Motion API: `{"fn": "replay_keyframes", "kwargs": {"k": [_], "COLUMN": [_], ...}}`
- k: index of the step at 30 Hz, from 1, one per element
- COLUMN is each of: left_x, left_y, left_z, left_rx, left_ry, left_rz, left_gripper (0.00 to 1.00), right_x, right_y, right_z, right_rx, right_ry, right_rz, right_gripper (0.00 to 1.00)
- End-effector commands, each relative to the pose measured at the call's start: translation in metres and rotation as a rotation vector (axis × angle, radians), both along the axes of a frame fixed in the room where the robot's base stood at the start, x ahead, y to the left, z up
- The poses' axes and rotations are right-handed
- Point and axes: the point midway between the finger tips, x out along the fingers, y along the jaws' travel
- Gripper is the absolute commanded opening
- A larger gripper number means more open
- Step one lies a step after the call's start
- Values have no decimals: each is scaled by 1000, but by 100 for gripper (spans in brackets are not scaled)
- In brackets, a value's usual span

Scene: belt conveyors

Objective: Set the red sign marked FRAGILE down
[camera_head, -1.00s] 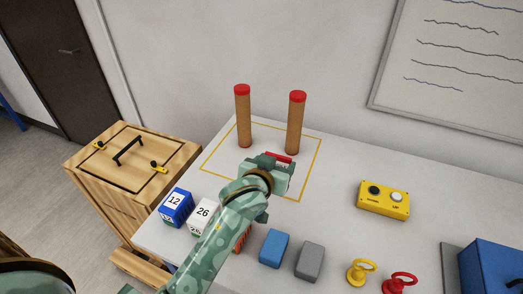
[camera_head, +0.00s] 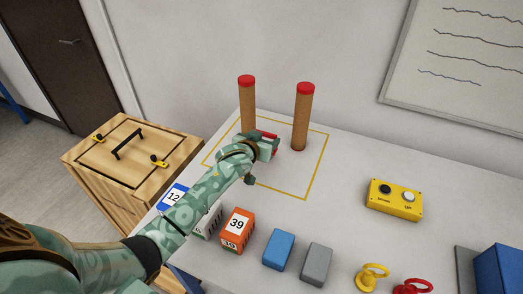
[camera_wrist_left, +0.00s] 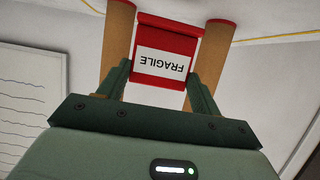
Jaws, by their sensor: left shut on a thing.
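The red sign (camera_wrist_left: 164,68) shows its white FRAGILE label upside down in the left wrist view. My left gripper (camera_wrist_left: 161,82) is shut on it, one finger at each side. In the head view the gripper (camera_head: 269,147) is in front of the left post, and only a red strip of the sign (camera_head: 267,135) shows. I cannot tell whether the sign touches the table. Two brown posts with red tops, the left (camera_head: 248,108) and the right (camera_head: 302,118), stand at the back of a yellow outline (camera_head: 312,170). My right gripper is out of view.
An orange block marked 39 (camera_head: 238,229), a blue block (camera_head: 279,248) and a grey block (camera_head: 317,262) stand at the front. A yellow button box (camera_head: 394,200) is to the right. A wooden cabinet (camera_head: 120,150) stands left.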

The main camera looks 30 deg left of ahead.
Motion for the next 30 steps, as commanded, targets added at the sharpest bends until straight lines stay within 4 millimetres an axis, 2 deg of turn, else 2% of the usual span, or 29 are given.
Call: {"fn": "replay_keyframes", "kwargs": {"k": [4,7,9,19,20,21,22,30], "left_x": [1,1,1,1,1,1,1,1], "left_y": [11,8,8,8,8,8,8,8], "left_z": [-14,-36,-42,-42,-42,-42,-42,-40], "left_rx": [2,2,0,1,1,1,1,1], "left_ry": [2,5,3,1,1,1,1,0], "left_rz": [1,-1,-1,0,0,0,0,0], "left_gripper": [43,43,43,43,70,81,86,86], "right_x": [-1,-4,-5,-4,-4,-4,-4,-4], "right_y": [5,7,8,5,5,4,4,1], "right_z": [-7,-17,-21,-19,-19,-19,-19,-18], "right_rx": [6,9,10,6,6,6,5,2], "right_ry": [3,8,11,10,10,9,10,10], "right_rz": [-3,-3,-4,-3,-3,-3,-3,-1], "right_gripper": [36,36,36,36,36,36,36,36]}}
